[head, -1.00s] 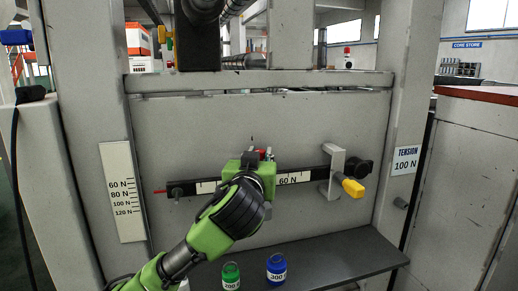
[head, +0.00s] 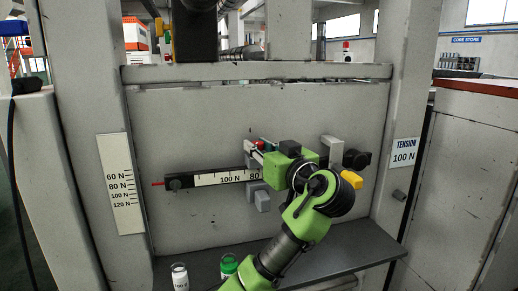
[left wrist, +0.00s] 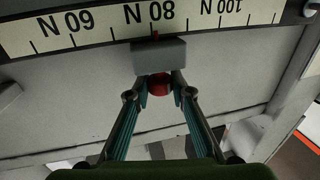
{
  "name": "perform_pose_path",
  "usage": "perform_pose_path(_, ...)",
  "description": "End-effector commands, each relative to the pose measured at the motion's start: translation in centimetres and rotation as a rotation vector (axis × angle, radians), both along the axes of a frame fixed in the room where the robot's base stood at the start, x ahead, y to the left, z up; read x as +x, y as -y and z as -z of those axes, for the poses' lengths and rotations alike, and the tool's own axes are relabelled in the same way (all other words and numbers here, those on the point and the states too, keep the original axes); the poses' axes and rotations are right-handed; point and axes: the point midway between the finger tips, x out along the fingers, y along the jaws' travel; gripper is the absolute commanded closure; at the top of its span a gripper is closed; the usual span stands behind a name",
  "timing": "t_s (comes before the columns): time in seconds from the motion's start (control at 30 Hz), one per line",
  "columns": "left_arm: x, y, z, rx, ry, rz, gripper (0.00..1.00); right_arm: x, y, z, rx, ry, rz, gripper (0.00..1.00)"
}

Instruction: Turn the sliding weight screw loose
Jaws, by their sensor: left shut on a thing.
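The sliding weight is a grey block (left wrist: 159,55) on the scale bar; its red pointer stands close to 80 N in the left wrist view. Its red screw knob (left wrist: 159,86) sits against the block, between my left fingertips (left wrist: 160,82). My left gripper is shut on this knob. In the head view the gripper (head: 266,149) reaches in from the right of the weight, above the bar (head: 205,180). A bit of red shows at its tips, and grey weight parts (head: 262,201) hang below the bar. The right gripper is not in view.
A grey bracket (head: 333,148) and a yellow handle (head: 351,179) stand close right of my arm. A force plate (head: 120,184) is at left.

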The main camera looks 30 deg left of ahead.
Motion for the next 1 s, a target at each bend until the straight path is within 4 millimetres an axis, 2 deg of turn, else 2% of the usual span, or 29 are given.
perform_pose_path(0.4,-0.1,-0.2,0.0,0.000,0.002,-0.013,1.00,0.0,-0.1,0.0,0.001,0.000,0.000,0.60)
perform_pose_path(0.43,-0.1,-0.2,0.0,0.000,0.001,-0.013,0.77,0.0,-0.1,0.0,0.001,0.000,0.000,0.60)
perform_pose_path(0.47,-0.1,-0.2,0.0,0.000,0.001,-0.013,0.71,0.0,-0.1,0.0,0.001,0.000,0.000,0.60)
perform_pose_path(0.83,-0.1,0.2,0.0,0.000,0.002,-0.009,0.71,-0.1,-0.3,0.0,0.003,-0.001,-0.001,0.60)
perform_pose_path(1.0,-1.1,2.2,0.1,-0.003,0.001,-0.006,0.71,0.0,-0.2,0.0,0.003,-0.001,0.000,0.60)
